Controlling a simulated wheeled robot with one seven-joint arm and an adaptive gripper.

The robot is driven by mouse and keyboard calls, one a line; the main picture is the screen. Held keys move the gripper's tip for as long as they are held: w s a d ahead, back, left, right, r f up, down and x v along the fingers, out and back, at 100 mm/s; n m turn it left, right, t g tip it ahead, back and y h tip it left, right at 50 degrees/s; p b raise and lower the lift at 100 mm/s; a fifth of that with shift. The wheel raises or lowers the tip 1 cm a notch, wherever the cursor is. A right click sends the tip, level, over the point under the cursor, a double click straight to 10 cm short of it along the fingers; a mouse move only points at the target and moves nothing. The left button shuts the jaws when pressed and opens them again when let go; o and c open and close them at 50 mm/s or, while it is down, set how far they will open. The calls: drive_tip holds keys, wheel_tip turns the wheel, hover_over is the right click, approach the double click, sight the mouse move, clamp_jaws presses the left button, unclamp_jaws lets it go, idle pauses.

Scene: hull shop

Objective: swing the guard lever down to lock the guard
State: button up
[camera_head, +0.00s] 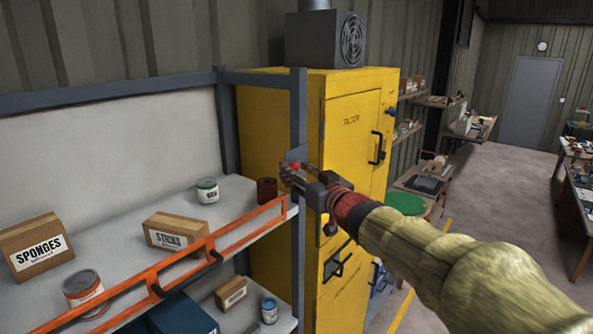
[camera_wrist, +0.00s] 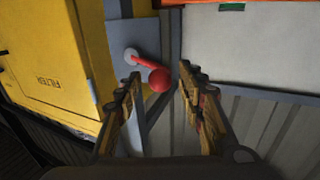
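The guard lever (camera_wrist: 143,62) is a short red arm with a round red knob (camera_wrist: 159,79), joined to a grey disc pivot on a grey plate (camera_wrist: 120,35). In the head view only a little red of the knob (camera_head: 294,166) shows at the grey shelf post. My gripper (camera_wrist: 157,82) is open, its two fingers apart on either side of the knob in the wrist view. I cannot tell whether they touch it. In the head view my gripper (camera_head: 288,174) is at the post, partly covering the lever. The orange guard rail (camera_head: 187,258) runs along the shelf's front edge.
A yellow filter cabinet (camera_head: 350,105) stands behind the post (camera_head: 298,110). The shelf (camera_head: 130,225) holds a sponges box (camera_head: 35,270), a sticks box (camera_head: 176,245), cans and a dark red cylinder (camera_head: 267,190). Open floor (camera_head: 480,215) lies to the right.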

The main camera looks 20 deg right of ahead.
drive_tip(key=shift+w, duration=0.25)
drive_tip(key=shift+c, duration=0.5)
clamp_jaws()
idle(0.4)
